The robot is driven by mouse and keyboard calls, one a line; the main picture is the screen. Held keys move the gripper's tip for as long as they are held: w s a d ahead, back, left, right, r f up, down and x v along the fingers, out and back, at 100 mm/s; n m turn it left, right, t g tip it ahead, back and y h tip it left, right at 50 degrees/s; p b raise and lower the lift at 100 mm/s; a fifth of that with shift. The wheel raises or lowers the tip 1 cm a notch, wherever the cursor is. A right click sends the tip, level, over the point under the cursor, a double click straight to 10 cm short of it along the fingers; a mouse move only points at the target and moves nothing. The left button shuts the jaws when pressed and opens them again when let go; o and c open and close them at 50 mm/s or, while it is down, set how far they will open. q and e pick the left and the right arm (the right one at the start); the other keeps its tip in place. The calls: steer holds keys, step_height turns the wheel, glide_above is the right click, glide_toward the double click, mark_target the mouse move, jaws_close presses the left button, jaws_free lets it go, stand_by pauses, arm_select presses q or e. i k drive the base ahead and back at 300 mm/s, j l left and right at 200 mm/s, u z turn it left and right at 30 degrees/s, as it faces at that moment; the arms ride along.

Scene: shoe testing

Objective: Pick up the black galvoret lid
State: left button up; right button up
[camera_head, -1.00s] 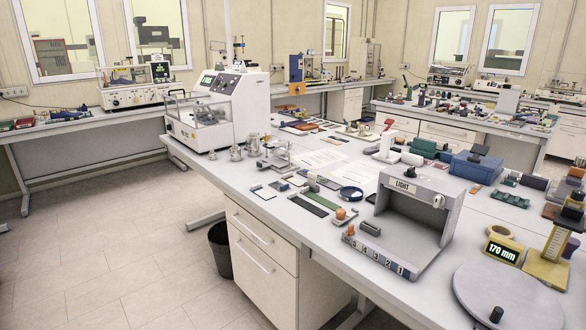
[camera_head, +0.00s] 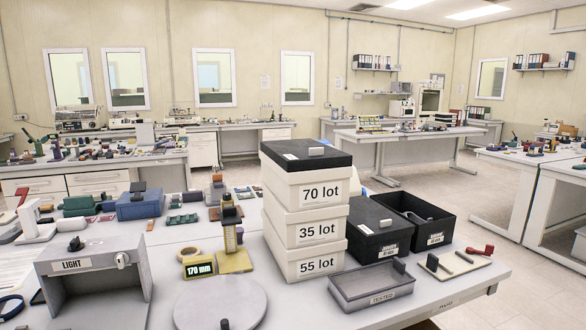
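No object carries a readable "galvoret" label. To the right of the stack is a black box (camera_head: 366,255) with a black cover (camera_head: 377,214), a grey handle and a label too small to read. I cannot tell which cover is the galvoret lid. Neither of my grippers is in view.
A grey tray (camera_head: 372,298) marked TESTED and a board with a red handle (camera_head: 454,268) lie in front. A round grey plate (camera_head: 220,303), a yellow gauge (camera_head: 233,261) and a grey LIGHT booth (camera_head: 92,290) are left.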

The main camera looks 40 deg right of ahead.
mark_target(293, 155)
steer(key=j+z, duration=0.1)
steer(key=z, duration=0.3)
steer(key=i+j+z, duration=0.1)
steer(key=z, duration=0.3)
steer(key=j+z, duration=0.15)
steer(key=z, duration=0.2)
steer(key=j+z, duration=0.15)
steer(key=z, duration=0.25)
